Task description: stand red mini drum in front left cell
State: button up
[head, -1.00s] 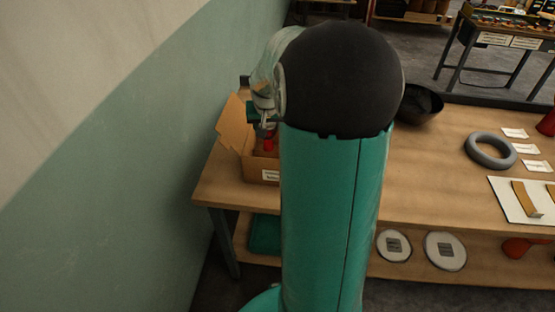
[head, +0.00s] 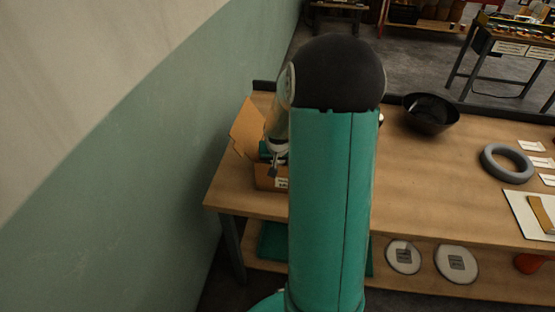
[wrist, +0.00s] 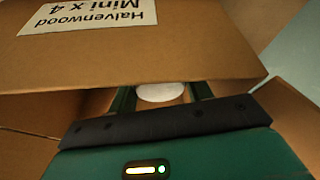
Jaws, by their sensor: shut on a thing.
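My gripper (wrist: 161,95) is shut on the red mini drum. In the wrist view only the drum's pale round head (wrist: 160,92) shows between the two green fingers; its red body is hidden. The cardboard box (head: 263,182) stands at the left end of the bench. Its labelled wall (wrist: 150,50) fills the upper wrist view, with the print upside down. In the head view my gripper (head: 273,158) is low at the box opening, largely hidden behind my arm. The cells inside the box, and whether the drum touches the bottom, cannot be seen.
A raised box flap (head: 246,128) stands on the left, near the green and white wall (head: 130,150). A black bowl (head: 432,116), a grey ring (head: 507,164) and white cards lie to the right on the bench (head: 430,180). The bench middle is clear.

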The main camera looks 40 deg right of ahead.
jog(key=o, duration=1)
jog(key=v, duration=1.2)
jog(key=s+a+r+n, duration=0.1)
jog(key=a+r+n, duration=0.1)
jog(key=a+r, duration=0.35)
jog(key=s+a+r+n, duration=0.1)
jog(key=a+r, duration=0.1)
jog(key=a, duration=0.6)
jog(key=s+a+r+n+y, duration=0.1)
jog(key=s+a, duration=0.2)
jog(key=a, duration=0.2)
jog(key=s+a+r+n+t+y, duration=0.1)
jog(key=s+a+r+n, duration=0.1)
jog(key=s+a, duration=0.2)
jog(key=s+a+r+n+t, duration=0.1)
jog(key=s+a+n, duration=0.1)
jog(key=s+a, duration=0.2)
jog(key=shift+s+a+r+y, duration=0.1)
jog(key=shift+a+r+y, duration=0.1)
jog(key=shift+a, duration=0.3)
jog(key=shift+s+a+r+y, duration=0.1)
jog(key=shift+a+y, duration=0.1)
jog(key=shift+a, duration=0.25)
